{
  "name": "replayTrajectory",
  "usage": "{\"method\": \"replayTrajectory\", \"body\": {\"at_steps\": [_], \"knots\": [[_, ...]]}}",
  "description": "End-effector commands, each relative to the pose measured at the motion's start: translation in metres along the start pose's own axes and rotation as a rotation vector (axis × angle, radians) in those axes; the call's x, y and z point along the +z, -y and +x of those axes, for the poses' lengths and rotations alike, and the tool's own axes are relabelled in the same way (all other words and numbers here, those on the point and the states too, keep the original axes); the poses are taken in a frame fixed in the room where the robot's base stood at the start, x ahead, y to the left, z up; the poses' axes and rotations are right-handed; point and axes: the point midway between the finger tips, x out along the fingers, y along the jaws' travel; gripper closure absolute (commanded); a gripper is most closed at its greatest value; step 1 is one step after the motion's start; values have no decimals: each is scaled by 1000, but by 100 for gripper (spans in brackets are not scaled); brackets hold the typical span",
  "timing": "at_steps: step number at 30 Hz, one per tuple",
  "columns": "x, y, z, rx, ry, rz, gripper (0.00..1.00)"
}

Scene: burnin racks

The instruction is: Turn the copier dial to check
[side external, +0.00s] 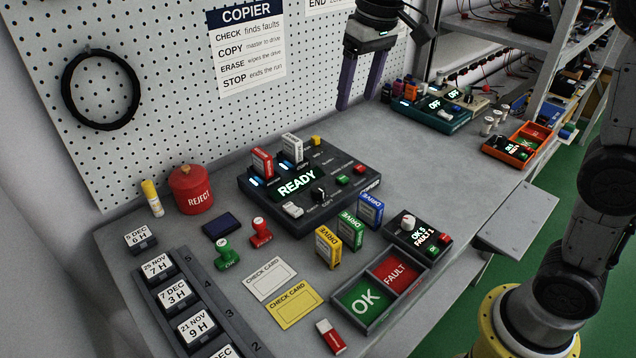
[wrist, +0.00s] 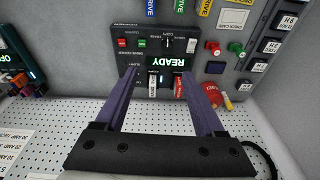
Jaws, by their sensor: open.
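The black copier (side external: 353,193) sits mid-bench with its display (side external: 297,183) lit READY. In the wrist view the copier (wrist: 127,58) appears upside down. Its small dark dial (side external: 318,194) is on the front part of the top, with a light pointer mark; it also shows in the wrist view (wrist: 167,43). The lettering around the dial is too small to read surely, so I cannot tell its setting. My gripper (side external: 360,104) is open and empty, high behind and right of the copier, clear of the dial. Its fingers (wrist: 158,74) frame the copier's back part in the wrist view.
A red drive (side external: 262,163) and a white drive (side external: 292,148) stand upright in the copier's back slots. Blue, green and yellow drives (side external: 327,247) stand in front. An OK/FAULT tray (side external: 372,327) and a small tester (side external: 418,236) are front right. A pegboard rises behind.

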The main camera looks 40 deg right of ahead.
Motion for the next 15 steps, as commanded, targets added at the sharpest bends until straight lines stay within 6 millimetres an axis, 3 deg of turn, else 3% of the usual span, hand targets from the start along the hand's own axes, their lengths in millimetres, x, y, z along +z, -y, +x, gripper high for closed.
{"method": "replayTrajectory", "body": {"at_steps": [3, 6, 10, 15], "knots": [[-31, 11, 37, 6, 65, -12, 29], [-46, 19, 65, 10, 106, -23, 29], [-53, 24, 95, 15, 156, -33, 29], [-50, 27, 114, 19, 189, -39, 29]]}}
